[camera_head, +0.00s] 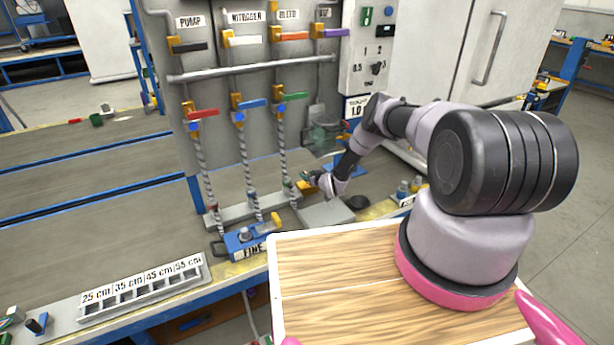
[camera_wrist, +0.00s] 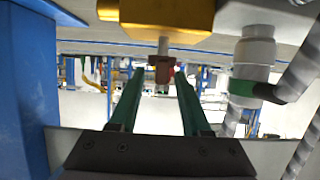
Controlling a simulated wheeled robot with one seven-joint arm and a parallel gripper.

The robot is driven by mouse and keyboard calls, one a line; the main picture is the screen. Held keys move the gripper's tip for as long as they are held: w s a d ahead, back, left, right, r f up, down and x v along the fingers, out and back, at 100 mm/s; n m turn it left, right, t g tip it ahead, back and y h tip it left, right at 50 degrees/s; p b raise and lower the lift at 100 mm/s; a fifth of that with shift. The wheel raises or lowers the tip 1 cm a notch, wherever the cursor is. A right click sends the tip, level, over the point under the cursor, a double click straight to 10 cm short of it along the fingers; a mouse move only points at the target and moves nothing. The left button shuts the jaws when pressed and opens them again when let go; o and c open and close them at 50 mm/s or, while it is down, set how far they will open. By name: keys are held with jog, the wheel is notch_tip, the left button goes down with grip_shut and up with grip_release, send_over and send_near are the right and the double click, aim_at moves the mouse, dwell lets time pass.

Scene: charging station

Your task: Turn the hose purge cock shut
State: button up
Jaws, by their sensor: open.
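In the wrist view, a gold valve body (camera_wrist: 168,18) fills the top middle, with a short grey stem below it. A small reddish-brown piece (camera_wrist: 163,72) sits at the stem's end; it looks like the purge cock's handle. My gripper (camera_wrist: 160,76) is open, its two green fingers pointing toward this piece, with the tips on either side of it. I cannot tell whether they touch it. In the head view my gripper (camera_head: 308,182) is low at the panel's foot, beside the right hose's lower end (camera_head: 288,186). The cock is too small to make out there.
A hose with a green-banded white fitting (camera_wrist: 252,65) is close on the right in the wrist view, and a blue post (camera_wrist: 28,90) on the left. Red (camera_head: 203,113), blue (camera_head: 252,103) and green (camera_head: 290,97) handles are above the hoses. A blue FINE unit (camera_head: 240,241) stands at the front.

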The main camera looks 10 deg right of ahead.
jog(key=shift+w+a+f, duration=0.2)
jog(key=shift+w+f, duration=0.05)
jog(key=shift+w, duration=0.3)
jog(key=shift+c, duration=0.3)
grip_shut()
jog(key=shift+a+m+h, duration=0.1)
jog(key=shift+m+h, duration=0.3)
jog(key=m+h, duration=0.4)
jog(key=h, duration=0.1)
jog(key=shift+s+a, duration=0.1)
jog(key=shift+m+g+h, duration=0.5)
jog(key=shift+m+h, duration=1.5)
jog(key=shift+h, duration=0.1)
